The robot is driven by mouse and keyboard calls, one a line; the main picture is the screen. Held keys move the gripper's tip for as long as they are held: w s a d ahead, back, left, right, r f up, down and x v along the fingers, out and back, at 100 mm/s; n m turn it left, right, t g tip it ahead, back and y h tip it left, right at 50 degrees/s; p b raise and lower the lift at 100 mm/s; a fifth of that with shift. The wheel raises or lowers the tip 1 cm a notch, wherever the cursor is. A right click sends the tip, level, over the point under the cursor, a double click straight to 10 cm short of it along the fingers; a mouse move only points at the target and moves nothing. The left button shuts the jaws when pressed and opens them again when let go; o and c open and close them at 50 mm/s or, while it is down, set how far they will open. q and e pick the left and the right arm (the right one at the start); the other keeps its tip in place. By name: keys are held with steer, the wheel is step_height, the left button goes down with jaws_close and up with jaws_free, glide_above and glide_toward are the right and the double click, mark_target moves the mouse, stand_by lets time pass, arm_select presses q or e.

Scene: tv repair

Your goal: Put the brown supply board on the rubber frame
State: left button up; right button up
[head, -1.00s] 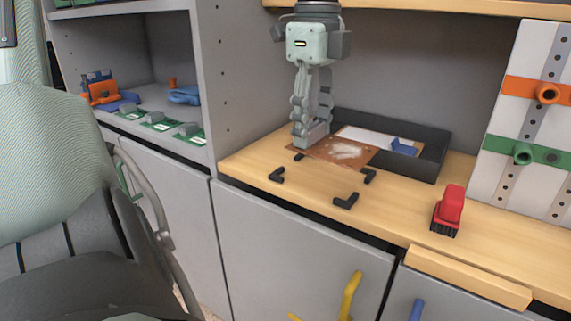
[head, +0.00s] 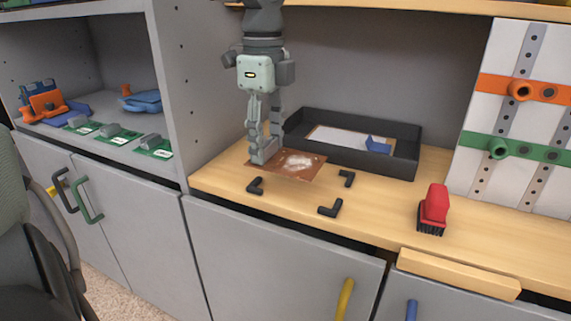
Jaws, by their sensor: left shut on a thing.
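The brown supply board (head: 300,166) is a thin flat sheet with a whitish patch on top. My left gripper (head: 264,158) comes down from above and is shut on the board's left end. The board is roughly level over the back of the rubber frame, in front of the black tray; its exact height is hard to tell. The rubber frame (head: 330,209) shows as separate black corner pieces on the wooden worktop, three of them in view. Any further corner is hidden behind the board. My right gripper is not in view.
A black tray (head: 403,164) with a white sheet and a blue piece stands behind the board. A red brush (head: 432,208) stands on the worktop (head: 380,215) to the right. A shelf at left holds several green boards. The worktop around the frame's front is clear.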

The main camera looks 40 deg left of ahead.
mark_target(285, 149)
arm_select(q)
steer(key=w+f, duration=0.1)
steer(key=w, duration=0.1)
steer(key=w+f, duration=0.1)
steer(key=w, duration=0.1)
steer(key=shift+w+d+f, duration=0.1)
steer(key=shift+d+f, duration=0.2)
steer(key=shift+d, duration=0.1)
step_height(285, 149, down, 4)
steer(key=shift+r, duration=0.1)
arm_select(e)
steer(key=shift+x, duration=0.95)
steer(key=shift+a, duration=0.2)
arm_select(q)
steer(key=shift+f, duration=0.25)
steer(key=o, duration=1.1)
steer(key=shift+o, duration=0.7)
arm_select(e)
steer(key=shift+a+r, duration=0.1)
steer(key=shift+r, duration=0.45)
arm_select(q)
steer(key=shift+r, duration=0.15)
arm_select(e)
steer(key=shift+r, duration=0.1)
